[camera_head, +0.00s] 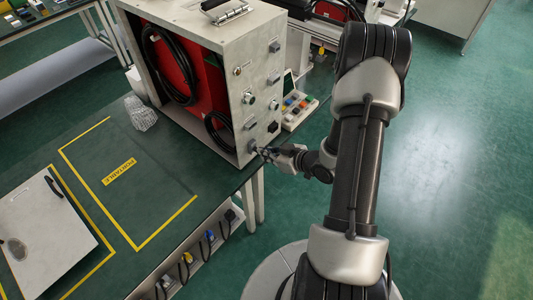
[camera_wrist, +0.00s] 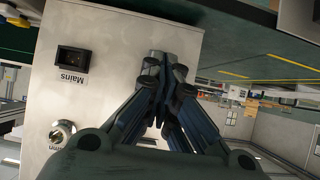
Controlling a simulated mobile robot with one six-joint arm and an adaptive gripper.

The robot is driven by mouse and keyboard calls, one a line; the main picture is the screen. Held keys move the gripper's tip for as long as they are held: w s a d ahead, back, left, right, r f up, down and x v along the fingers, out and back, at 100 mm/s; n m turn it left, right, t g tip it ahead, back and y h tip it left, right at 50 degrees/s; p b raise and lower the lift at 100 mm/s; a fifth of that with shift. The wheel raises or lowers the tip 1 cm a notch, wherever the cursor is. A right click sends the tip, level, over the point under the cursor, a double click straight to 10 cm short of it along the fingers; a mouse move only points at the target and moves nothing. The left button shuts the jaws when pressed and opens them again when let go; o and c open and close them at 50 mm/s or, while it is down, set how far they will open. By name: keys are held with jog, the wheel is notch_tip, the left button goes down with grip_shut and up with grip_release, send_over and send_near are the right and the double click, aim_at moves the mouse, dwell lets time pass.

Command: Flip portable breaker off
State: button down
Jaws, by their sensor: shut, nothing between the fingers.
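A pale grey cabinet (camera_head: 215,30) with an open red side stands on the green table, its control panel facing my arm. In the wrist view its panel (camera_wrist: 110,25) carries a black switch (camera_wrist: 73,60) labelled "Mains" and a round metal knob (camera_wrist: 62,134). No label reading "portable breaker" is readable on the panel. My gripper (camera_head: 264,153) is at the lower part of the panel, close to a small grey fitting (camera_head: 251,146). In the wrist view my gripper (camera_wrist: 168,68) is shut and empty; its fingers hide part of the panel. Contact cannot be told.
The green table (camera_head: 80,145) has a yellow outlined area with a "PORTABLE" label (camera_head: 119,172). A white panel with a black handle (camera_head: 42,235) lies at left. Several plugs hang at a rail (camera_head: 187,262) along the front edge. A small button box (camera_head: 294,107) sits beyond the cabinet.

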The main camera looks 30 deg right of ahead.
dwell(0.3)
jog(key=shift+s+d+f, duration=0.25)
jog(key=shift+s+f, duration=0.15)
jog(key=shift+s, duration=0.25)
jog(key=shift+s, duration=0.15)
